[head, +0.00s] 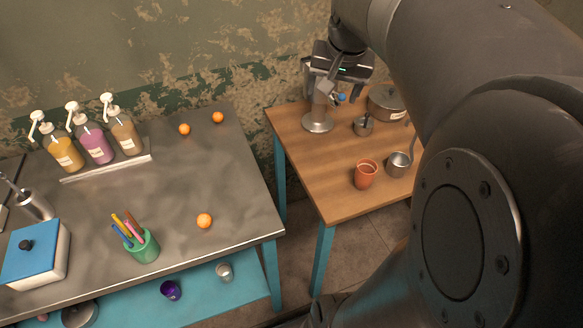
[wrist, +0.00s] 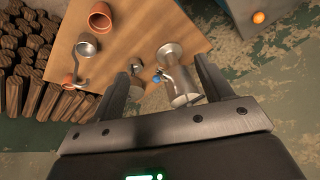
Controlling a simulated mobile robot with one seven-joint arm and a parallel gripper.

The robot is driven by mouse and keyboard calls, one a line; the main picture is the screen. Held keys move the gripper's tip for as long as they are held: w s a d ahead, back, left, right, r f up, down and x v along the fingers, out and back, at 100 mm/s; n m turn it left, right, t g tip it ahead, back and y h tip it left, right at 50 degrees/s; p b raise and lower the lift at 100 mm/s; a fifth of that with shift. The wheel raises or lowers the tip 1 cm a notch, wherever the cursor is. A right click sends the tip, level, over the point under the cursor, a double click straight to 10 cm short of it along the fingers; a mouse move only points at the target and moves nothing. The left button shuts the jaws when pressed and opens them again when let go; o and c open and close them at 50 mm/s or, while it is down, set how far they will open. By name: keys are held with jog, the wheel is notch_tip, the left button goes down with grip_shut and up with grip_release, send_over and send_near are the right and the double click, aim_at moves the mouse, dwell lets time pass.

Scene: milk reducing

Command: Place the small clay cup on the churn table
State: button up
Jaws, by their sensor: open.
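A terracotta clay cup (head: 366,174) stands upright near the front edge of the wooden table (head: 330,190); it also shows at the top of the wrist view (wrist: 101,16). A second, small orange-rimmed clay piece (wrist: 68,82) shows at the table's left edge in the wrist view; my arm probably hides it in the head view. A tall metal vessel with a spout and blue knob (head: 318,115) stands at the table's back left and lies between my fingers in the wrist view (wrist: 180,78). My gripper (head: 341,88) is open and empty above it, fingers apart.
A metal ladle cup (head: 398,163), a small metal pot (head: 363,127) and a larger pot (head: 386,103) share the wooden table. Stacked logs (wrist: 30,70) lie beside it. A steel counter (head: 180,200) with bottles, oranges and a pen cup stands left, across a gap.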

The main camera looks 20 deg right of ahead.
jog(key=s+a+f+n, duration=0.2)
jog(key=s+a+n, duration=0.1)
jog(key=s+a, duration=0.4)
jog(key=s+a+f+n+t, duration=0.1)
jog(key=s+a+f+n, duration=0.1)
jog(key=s+a, duration=0.5)
jog(key=shift+s+a+f+n+y, duration=0.35)
jog(key=shift+s+a+n+y, duration=0.05)
jog(key=shift+n, duration=0.3)
